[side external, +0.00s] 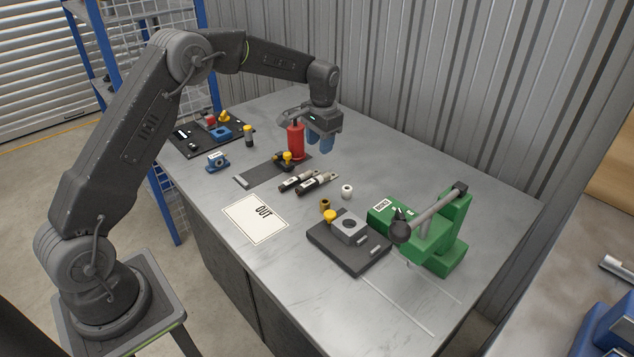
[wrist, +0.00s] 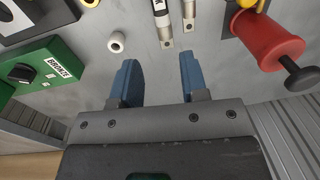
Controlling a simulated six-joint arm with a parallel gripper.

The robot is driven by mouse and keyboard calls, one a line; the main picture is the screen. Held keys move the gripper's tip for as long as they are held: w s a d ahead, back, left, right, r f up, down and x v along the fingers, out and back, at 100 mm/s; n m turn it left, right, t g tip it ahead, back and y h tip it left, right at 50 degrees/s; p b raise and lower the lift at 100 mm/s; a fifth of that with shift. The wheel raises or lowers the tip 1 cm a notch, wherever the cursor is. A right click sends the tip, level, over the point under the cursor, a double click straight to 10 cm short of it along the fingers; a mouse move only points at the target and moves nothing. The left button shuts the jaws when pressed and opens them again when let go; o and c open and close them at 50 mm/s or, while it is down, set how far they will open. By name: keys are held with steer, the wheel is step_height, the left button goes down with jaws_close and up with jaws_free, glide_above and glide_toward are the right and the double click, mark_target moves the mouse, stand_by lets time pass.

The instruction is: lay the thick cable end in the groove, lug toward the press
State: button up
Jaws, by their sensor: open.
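Two dark cable ends with metal lugs lie side by side mid-table in the side view. The one nearer the green press looks thicker (side external: 316,184) and bears a pale label; it also shows in the wrist view (wrist: 162,18). The thinner cable end (side external: 295,181) lies beside it. Both lugs point toward the back of the table. My gripper (side external: 322,144) is open and empty above the table, behind the lugs. Its blue fingers (wrist: 158,82) stand apart in the wrist view. The green press (side external: 430,235) stands at the right. I cannot make out the groove clearly.
A red cylinder (side external: 296,141) stands close beside my gripper. A white ring (side external: 347,191) and a brass ring (side external: 325,205) stand between the cables and a dark block (side external: 330,252) with a grey fixture. An OUT sheet (side external: 240,214) lies in front.

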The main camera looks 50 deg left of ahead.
mark_target(316, 178)
steer(key=f, duration=0.8)
steer(key=a+f, duration=0.1)
steer(key=f, duration=0.3)
steer(key=shift+s+a+f, duration=0.1)
steer(key=shift+s+f, duration=0.05)
steer(key=shift+f, duration=0.15)
steer(key=c, duration=0.7)
jaws_close()
steer(key=shift+r, duration=0.15)
steer(key=shift+r, duration=0.6)
step_height(316, 178, up, 3)
steer(key=s+a+r, duration=0.6)
steer(key=s+a, duration=0.1)
steer(key=a, duration=0.1)
steer(key=s+d+f, duration=0.1)
steer(key=s+d, duration=0.2)
steer(key=d, duration=0.2)
steer(key=s+d+f, duration=0.2)
steer(key=s+d, duration=0.1)
steer(key=d, duration=0.3)
steer(key=s+d+f, duration=0.2)
steer(key=s+d, duration=0.1)
steer(key=d, duration=0.3)
steer(key=shift+s, duration=0.15)
